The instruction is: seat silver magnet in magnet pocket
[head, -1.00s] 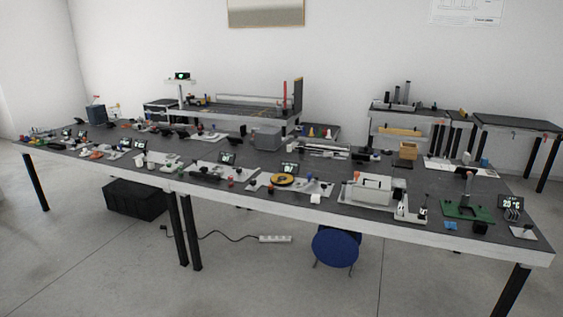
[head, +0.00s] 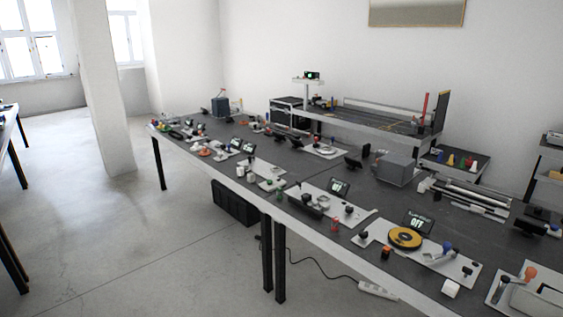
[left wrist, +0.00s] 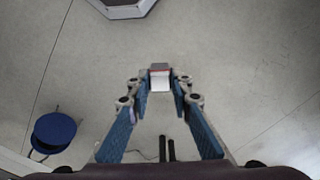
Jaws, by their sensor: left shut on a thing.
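My left gripper (left wrist: 160,88) shows in the left wrist view, its blue-padded fingers closed on a small pale silver block with a reddish edge, which I take for the silver magnet (left wrist: 160,77). It is held in the air with the floor behind it. In the head view neither gripper shows. The long dark workbench (head: 290,185) there carries many small fixtures; I cannot tell which one is the magnet pocket.
On the bench are a yellow and black disc (head: 404,238), a small screen reading OFF (head: 418,222), and a grey box (head: 395,168). A power strip (head: 378,290) and cable lie on the floor below. A blue stool (left wrist: 54,132) shows in the left wrist view. Floor left of the bench is clear.

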